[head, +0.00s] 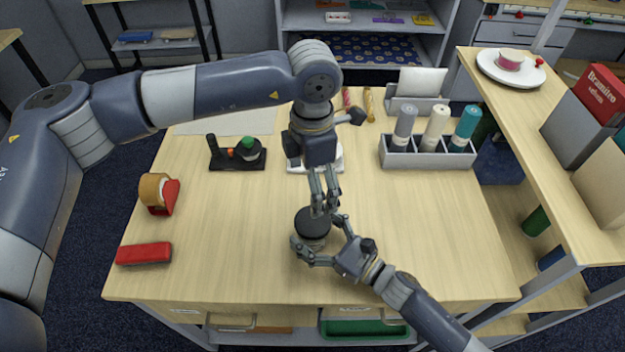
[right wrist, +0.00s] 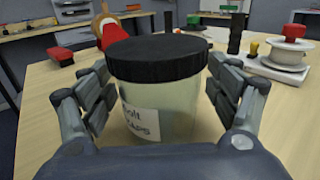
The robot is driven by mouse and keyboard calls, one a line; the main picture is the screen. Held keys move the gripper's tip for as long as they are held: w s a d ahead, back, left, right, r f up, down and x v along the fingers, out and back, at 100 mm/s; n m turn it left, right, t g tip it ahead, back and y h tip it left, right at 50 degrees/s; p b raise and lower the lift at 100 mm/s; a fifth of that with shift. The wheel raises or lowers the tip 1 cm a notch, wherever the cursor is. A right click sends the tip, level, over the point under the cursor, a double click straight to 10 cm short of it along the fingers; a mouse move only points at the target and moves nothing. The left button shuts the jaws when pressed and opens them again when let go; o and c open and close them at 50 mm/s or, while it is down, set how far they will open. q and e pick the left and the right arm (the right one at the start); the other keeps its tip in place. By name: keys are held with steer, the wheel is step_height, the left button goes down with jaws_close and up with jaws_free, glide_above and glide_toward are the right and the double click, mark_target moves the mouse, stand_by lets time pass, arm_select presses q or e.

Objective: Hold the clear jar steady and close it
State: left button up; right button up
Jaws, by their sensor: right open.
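The clear jar (head: 313,243) stands upright near the table's front middle. In the right wrist view the jar (right wrist: 160,112) has a white label, and a wide black lid (right wrist: 158,58) sits level on its mouth. Whether the lid is screwed tight cannot be seen. My right gripper (head: 318,243) is open, with a finger on each side of the jar; the right wrist view shows gaps beside the jar. My left gripper (head: 324,208) points down just above and behind the lid (head: 312,224). Its fingertips are close together, and their exact opening is unclear.
A red stapler (head: 144,253) and a tape dispenser (head: 160,192) lie at left. A grey rack with spools (head: 428,155) stands back right. Table right of the jar is mostly clear.

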steer(key=v, duration=1.1)
steer(key=shift+s+d, duration=0.2)
steer(key=shift+d, duration=0.05)
